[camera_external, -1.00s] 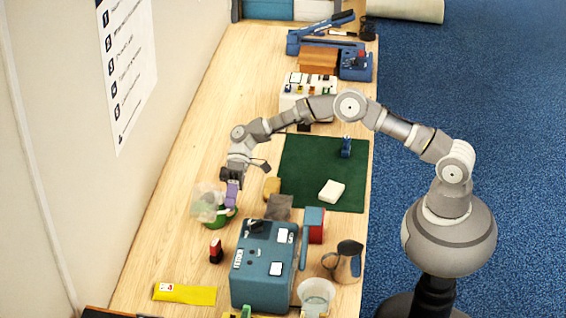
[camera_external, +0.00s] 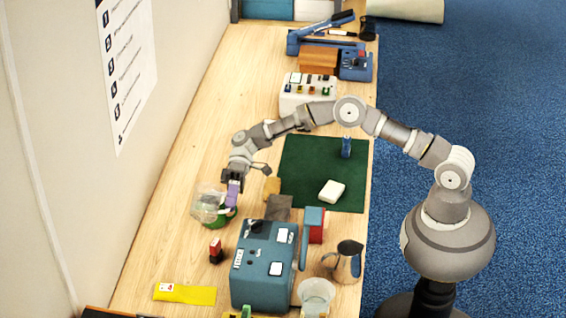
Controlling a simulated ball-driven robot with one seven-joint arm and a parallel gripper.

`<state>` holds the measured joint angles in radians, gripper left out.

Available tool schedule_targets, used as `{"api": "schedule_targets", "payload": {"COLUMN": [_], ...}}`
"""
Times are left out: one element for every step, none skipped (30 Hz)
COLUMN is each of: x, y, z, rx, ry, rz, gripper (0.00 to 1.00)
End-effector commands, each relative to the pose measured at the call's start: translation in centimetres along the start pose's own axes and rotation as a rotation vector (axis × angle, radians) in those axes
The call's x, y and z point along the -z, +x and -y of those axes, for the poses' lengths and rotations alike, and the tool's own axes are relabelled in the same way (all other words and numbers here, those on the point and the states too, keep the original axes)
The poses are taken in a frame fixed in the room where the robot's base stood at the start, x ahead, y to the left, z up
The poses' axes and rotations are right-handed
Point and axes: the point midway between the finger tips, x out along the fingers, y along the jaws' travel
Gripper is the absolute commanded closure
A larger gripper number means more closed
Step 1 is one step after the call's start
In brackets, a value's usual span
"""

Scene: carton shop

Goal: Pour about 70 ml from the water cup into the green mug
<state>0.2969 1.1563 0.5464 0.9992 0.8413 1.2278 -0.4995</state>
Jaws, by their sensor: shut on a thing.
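A clear, see-through cup (camera_external: 205,203) is held by my gripper (camera_external: 232,190) on the left side of the bench. The cup appears tilted above the green mug (camera_external: 210,223). The gripper is shut on the cup at its right side, with purple finger pads showing. The mug stands on the wood below, partly hidden by the cup and the gripper. The water level and any stream cannot be made out at this size.
A blue machine (camera_external: 265,265) stands in front on the wooden bench (camera_external: 165,235), with a red marker-like item (camera_external: 216,250) beside it. A wall borders the left.

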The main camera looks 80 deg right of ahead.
Motion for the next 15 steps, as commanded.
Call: {"api": "schedule_targets", "payload": {"x": [0.01,0.01,0.01,0.01,0.01,0.01,0.01,0.01,0.01,0.01,0.01,0.02,0.01,0.01,0.02], "y": [-0.02,-0.02,-0.03,-0.03,-0.04,-0.04,-0.05,-0.06,-0.07,-0.07,-0.07,-0.09,-0.09,-0.09,-0.11], "z": [-0.03,-0.04,-0.06,-0.07,-0.09,-0.10,-0.12,-0.13,-0.14,-0.14,-0.15,-0.18,-0.20,-0.22,-0.25], "rx": [0.004,0.006,0.008,0.010,0.012,0.015,0.017,0.019,0.022,0.023,0.025,0.028,0.030,0.033,0.036], "ry": [-0.001,-0.002,-0.002,-0.003,-0.003,-0.003,-0.004,-0.004,-0.004,-0.005,-0.005,-0.005,-0.005,-0.006,-0.006], "rz": [-0.001,-0.001,-0.001,-0.002,-0.002,-0.002,-0.003,-0.003,-0.003,-0.003,-0.004,-0.004,-0.005,-0.005,-0.006], "gripper": [1.00,1.00,1.00,1.00,1.00,1.00,1.00,1.00,1.00,1.00,1.00,1.00,1.00,1.00,1.00]}}
